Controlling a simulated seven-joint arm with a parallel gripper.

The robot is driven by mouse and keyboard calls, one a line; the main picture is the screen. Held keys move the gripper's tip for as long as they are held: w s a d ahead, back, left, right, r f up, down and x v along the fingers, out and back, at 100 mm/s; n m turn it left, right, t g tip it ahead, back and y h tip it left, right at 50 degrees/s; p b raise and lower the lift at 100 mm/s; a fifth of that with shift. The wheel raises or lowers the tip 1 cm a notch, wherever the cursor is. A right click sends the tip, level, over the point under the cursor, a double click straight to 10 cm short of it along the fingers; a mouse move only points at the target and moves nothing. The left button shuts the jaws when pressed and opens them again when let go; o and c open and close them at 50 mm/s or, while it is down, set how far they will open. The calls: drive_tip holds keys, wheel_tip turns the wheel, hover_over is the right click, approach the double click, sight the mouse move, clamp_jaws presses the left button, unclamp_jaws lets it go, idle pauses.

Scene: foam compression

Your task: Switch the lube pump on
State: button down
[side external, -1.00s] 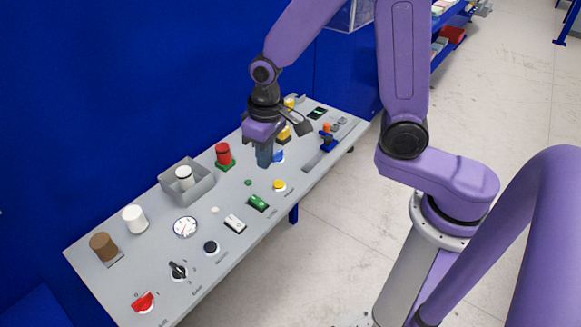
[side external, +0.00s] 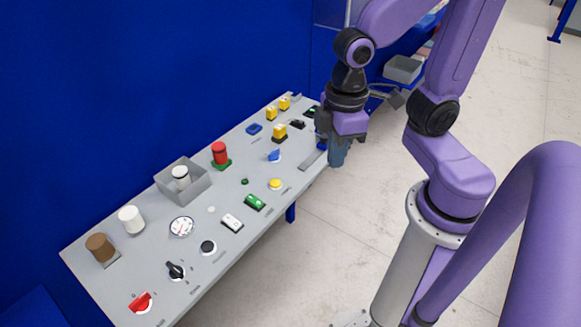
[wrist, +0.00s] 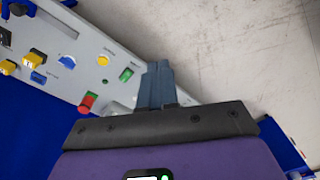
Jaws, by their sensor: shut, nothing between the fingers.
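The sloped grey control panel (side external: 225,255) carries several controls, and I cannot read which label names the lube pump. A green rocker switch (side external: 255,202) and a white rocker switch (side external: 232,223) sit in the middle. A black rotary knob (side external: 176,270) and a red rotary knob (side external: 141,302) are at the near end. A yellow button (side external: 276,184) and a blue knob (side external: 274,155) are nearer the far end. My gripper (side external: 338,152) is shut and empty, above the panel's far right end, hiding part of it. In the wrist view, its fingers (wrist: 158,84) point toward the panel edge and floor.
A grey bin (side external: 184,182) holds a white cylinder. A red cylinder (side external: 219,153), a white one (side external: 131,219) and a brown one (side external: 101,247) stand on the panel. A blue wall (side external: 110,90) rises behind; open floor lies in front.

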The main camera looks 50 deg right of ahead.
drive_tip(key=s, duration=0.1)
drive_tip(key=s+d+n, duration=0.1)
drive_tip(key=s, duration=0.1)
drive_tip(key=s+d+r+n, duration=0.1)
drive_tip(key=s, duration=0.1)
drive_tip(key=c, duration=1.5)
unclamp_jaws()
drive_tip(key=shift+s, duration=0.2)
drive_tip(key=o, duration=0.5)
drive_tip(key=shift+w, duration=0.15)
drive_tip(key=shift+o, duration=0.4)
drive_tip(key=w+a+f+m, duration=0.1)
drive_tip(key=w+a+m, duration=0.1)
drive_tip(key=w, duration=0.5)
drive_tip(key=w+a+f+m, duration=0.1)
drive_tip(key=w+a+m, duration=0.2)
drive_tip(key=w, duration=0.4)
drive_tip(key=shift+m, duration=0.9)
drive_tip(key=m, duration=0.6)
hover_over(254, 200)
wheel_tip(254, 200, down, 4)
wheel_tip(254, 200, down, 18)
drive_tip(key=shift+r, duration=0.25)
